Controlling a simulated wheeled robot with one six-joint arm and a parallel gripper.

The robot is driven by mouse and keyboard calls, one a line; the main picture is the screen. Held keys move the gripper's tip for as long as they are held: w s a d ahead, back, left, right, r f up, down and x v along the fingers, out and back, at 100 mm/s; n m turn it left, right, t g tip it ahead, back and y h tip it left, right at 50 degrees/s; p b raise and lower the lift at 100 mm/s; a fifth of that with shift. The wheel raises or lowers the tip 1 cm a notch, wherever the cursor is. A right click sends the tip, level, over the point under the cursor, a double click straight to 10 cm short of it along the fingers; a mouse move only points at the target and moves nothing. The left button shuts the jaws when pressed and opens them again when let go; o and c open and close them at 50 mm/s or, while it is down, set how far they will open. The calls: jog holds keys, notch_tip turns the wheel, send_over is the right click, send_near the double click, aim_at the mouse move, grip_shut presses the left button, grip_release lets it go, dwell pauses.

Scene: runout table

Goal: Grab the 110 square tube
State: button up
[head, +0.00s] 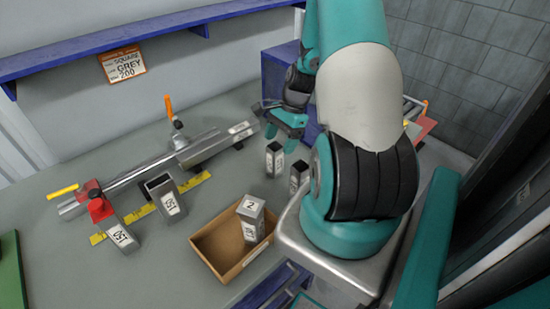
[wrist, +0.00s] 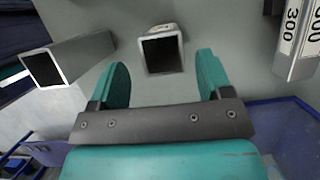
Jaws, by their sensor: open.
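Two short grey square tubes stand upright on the bench below my gripper (head: 284,124): a left one (head: 274,160) and a right one (head: 298,177). Their labels are too small to read, so I cannot tell which is the 110. In the wrist view my gripper (wrist: 163,72) is open and empty. One open-ended tube (wrist: 163,29) shows ahead, between the fingers and apart from them.
The cardboard box (head: 210,256) stands at the front. A long rail with a clamp (head: 135,178) and a tube marked 300 (wrist: 294,42) lies behind the tubes. A yellow rule (head: 190,186) lies on the bench. A blue shelf (head: 120,40) runs along the wall.

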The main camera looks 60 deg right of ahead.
aim_at(270, 165)
jog(key=shift+p+x, duration=0.8)
jog(key=shift+x, duration=1.5)
jog(key=shift+w, duration=0.15)
jog(key=c, duration=1.1)
jog(key=shift+o, duration=0.2)
jog(key=shift+r, duration=0.1)
